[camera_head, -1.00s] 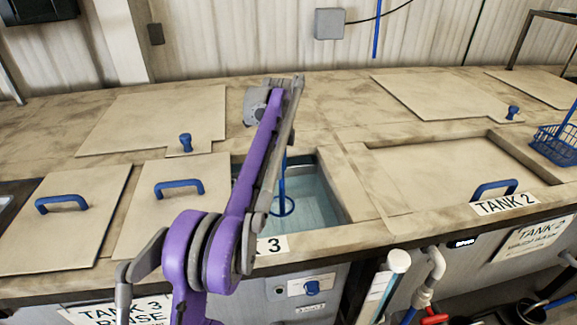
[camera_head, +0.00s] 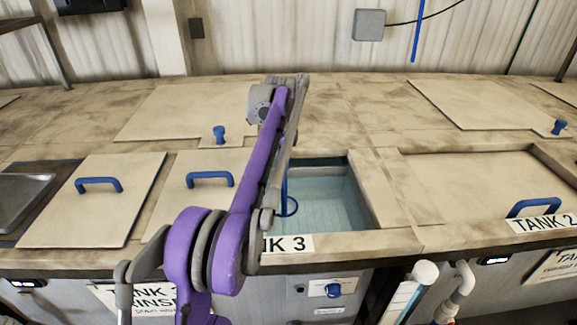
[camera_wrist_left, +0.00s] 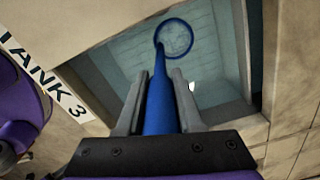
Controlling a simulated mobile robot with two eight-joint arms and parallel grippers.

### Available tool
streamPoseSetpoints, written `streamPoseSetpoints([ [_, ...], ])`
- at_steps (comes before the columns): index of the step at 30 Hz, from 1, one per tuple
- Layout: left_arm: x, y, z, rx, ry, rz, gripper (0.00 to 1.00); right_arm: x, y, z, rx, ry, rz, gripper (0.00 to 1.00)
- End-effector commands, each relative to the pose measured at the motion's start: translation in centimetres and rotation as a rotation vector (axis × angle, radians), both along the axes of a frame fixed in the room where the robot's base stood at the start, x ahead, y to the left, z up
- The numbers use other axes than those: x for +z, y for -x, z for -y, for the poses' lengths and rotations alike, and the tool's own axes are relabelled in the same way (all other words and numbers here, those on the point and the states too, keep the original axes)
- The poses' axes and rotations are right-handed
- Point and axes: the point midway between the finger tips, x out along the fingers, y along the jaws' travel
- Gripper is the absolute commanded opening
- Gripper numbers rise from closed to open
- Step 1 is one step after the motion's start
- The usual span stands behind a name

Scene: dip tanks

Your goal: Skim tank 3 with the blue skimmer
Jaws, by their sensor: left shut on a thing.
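Tank 3 (camera_head: 330,205) is open, with pale blue liquid inside and a "TANK 3" label on its front rim. The blue skimmer (camera_wrist_left: 160,105) is a blue rod with a ring (camera_wrist_left: 174,38) at its far end. The ring also shows in the head view (camera_head: 288,207), inside the tank opening; its exact depth in the liquid is hard to tell. My left gripper (camera_wrist_left: 157,100) is shut on the skimmer's handle, above the tank. In the head view my purple arm hides this gripper and the tank's left part. A small white speck (camera_wrist_left: 192,87) shows in the tank. My right gripper is out of view.
Two lids with blue handles (camera_head: 98,185) (camera_head: 209,179) lie left of the tank. A covered panel with a blue knob (camera_head: 219,135) lies behind. Tank 2 (camera_head: 480,180), with a blue handle, is to the right. A white-capped tube (camera_head: 425,273) stands in front.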

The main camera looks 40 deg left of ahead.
Motion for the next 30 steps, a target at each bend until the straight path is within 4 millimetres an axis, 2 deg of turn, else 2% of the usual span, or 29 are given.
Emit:
streamPoseSetpoints([
  [5, 0.0, 0.4, 0.7, -0.002, 0.000, 0.000, 0.00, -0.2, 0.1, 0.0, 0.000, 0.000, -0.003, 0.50],
  [22, 0.0, 2.4, 5.2, -0.002, 0.000, -0.001, 0.00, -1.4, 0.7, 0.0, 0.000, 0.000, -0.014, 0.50],
  [30, 0.1, 2.8, 6.2, 0.000, 0.000, 0.000, 0.00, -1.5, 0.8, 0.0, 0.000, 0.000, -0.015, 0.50],
])
